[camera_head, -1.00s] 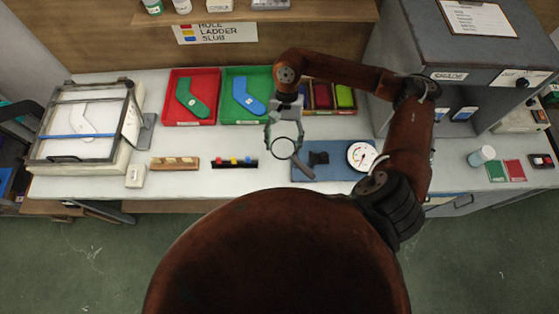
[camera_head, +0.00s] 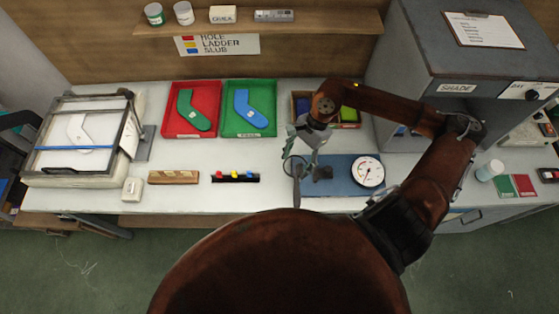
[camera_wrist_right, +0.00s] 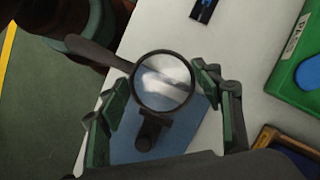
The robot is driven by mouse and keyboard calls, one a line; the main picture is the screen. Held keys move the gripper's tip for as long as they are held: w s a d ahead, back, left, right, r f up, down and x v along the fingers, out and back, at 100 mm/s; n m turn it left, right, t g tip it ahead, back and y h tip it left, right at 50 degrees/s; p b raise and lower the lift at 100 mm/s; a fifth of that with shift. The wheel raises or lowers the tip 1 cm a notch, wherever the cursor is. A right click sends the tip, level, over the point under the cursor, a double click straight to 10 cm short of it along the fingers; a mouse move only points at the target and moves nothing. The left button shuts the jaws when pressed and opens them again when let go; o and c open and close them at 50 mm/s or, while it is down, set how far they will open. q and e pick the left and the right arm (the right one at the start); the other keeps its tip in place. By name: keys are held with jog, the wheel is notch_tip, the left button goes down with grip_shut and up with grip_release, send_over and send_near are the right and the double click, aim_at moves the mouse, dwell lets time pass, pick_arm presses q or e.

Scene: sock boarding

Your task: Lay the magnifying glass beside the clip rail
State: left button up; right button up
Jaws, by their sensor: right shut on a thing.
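The magnifying glass (camera_head: 291,166) has a round, dark-rimmed lens and a dark handle. It hangs tilted at my right gripper (camera_head: 305,163), over the left edge of the blue mat. In the right wrist view the lens (camera_wrist_right: 163,80) is between the two green-padded fingers (camera_wrist_right: 165,98), and the handle points to the upper left. The right gripper is shut on the magnifying glass. The clip rail (camera_head: 235,177), a black bar with red, yellow and blue clips, lies on the white table to the left of the gripper. My left gripper does not show.
A blue mat (camera_head: 341,187) holds a dial gauge (camera_head: 368,171) and a black piece (camera_head: 322,172). A wooden block (camera_head: 173,177) lies left of the rail. Red (camera_head: 168,132) and green (camera_head: 228,131) trays stand behind. Bare table surrounds the rail.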

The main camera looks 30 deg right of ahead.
jog(key=w+f, duration=0.2)
jog(key=w, duration=0.3)
send_over(276, 165)
jog(key=d, duration=0.2)
jog(key=f, duration=0.4)
jog(key=shift+s+a+f, duration=0.15)
jog(key=shift+s+f, duration=0.15)
jog(key=shift+f, duration=0.1)
jog(key=shift+w+f, duration=0.25)
jog(key=shift+f, duration=0.1)
jog(key=shift+w+f, duration=0.1)
jog(key=shift+f, duration=1.5)
jog(key=shift+f, duration=0.2)
jog(key=o, duration=1.2)
jog(key=shift+r, duration=0.1)
jog(key=shift+r, duration=0.1)
jog(key=v, duration=1.2)
